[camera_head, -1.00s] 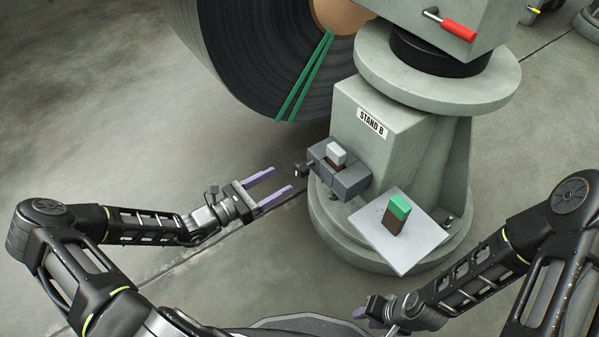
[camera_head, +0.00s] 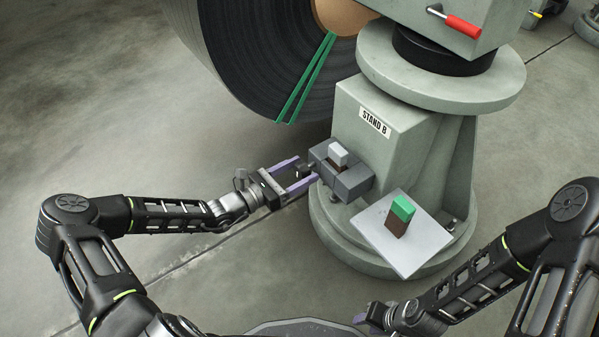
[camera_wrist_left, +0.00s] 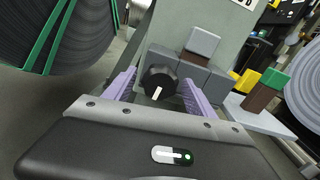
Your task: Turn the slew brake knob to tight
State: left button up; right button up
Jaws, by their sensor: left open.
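The slew brake knob (camera_wrist_left: 160,82) is a round black knob with a white pointer line, on the end of the grey block (camera_head: 345,178) at the side of the stand. In the left wrist view its line points down and slightly left. My left gripper (camera_head: 304,172) is open, with its two purple fingers on either side of the knob. In the left wrist view the fingers (camera_wrist_left: 158,90) flank the knob, with a gap seeming to show on each side. My right gripper (camera_head: 362,316) is low in the head view, partly cut off by its arm; its jaw opening cannot be made out.
The stand (camera_head: 400,130) is labelled STAND B. A light tray (camera_head: 427,245) holds a green and brown block (camera_head: 399,216). A red-handled lever (camera_head: 462,26) is above. A large dark coil (camera_head: 250,60) with green straps is behind. The floor at left is clear.

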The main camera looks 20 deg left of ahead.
pick_arm(q)
jog(key=c, duration=1.4)
pick_arm(e)
jog(key=shift+r, duration=0.15)
